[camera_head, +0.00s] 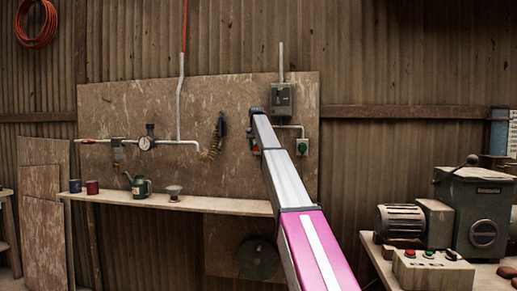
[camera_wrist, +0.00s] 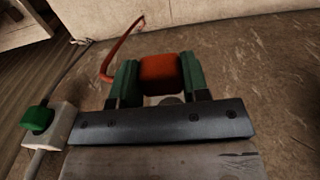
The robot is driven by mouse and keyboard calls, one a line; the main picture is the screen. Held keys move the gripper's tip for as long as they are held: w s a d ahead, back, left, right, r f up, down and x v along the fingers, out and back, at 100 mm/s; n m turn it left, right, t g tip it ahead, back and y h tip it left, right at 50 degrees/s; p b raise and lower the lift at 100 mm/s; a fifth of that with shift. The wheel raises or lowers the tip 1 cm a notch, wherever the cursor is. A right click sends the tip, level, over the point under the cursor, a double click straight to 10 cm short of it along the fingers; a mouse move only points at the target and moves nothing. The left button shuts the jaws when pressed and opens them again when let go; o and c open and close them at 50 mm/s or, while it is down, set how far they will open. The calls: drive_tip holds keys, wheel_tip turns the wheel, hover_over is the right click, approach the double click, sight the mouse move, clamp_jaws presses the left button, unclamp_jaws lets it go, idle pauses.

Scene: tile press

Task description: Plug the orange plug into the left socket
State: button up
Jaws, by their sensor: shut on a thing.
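My gripper (camera_wrist: 160,78) has green fingers, which are shut on the sides of the orange plug (camera_wrist: 160,68) in the wrist view. An orange cable (camera_wrist: 122,45) curves away beside it. A small round grey part shows between the fingers, and I cannot tell what it belongs to. A pale socket box (camera_wrist: 62,122) with a green plug (camera_wrist: 38,119) in it is at the left of the wrist view. This green plug also appears right of my arm in the head view (camera_head: 302,148). I cannot make out the left socket; my arm hides part of the board.
The brown board (camera_head: 110,105) carries a grey switch box (camera_head: 281,99), pipes and a gauge (camera_head: 145,143). A shelf (camera_head: 190,203) below holds mugs, an oil can (camera_head: 140,186) and a funnel (camera_head: 174,193). A motor machine (camera_head: 470,210) stands on a bench at the right.

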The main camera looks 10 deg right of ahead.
drive_tip(key=shift+w+d, duration=0.3)
drive_tip(key=shift+w, duration=0.6)
drive_tip(key=shift+w+d, duration=0.3)
drive_tip(key=shift+w, duration=0.55)
drive_tip(key=shift+w+d, duration=0.3)
drive_tip(key=shift+w, duration=0.6)
drive_tip(key=shift+w+d, duration=0.2)
drive_tip(key=shift+w, duration=0.4)
drive_tip(key=o, duration=1)
drive_tip(key=shift+r, duration=0.1)
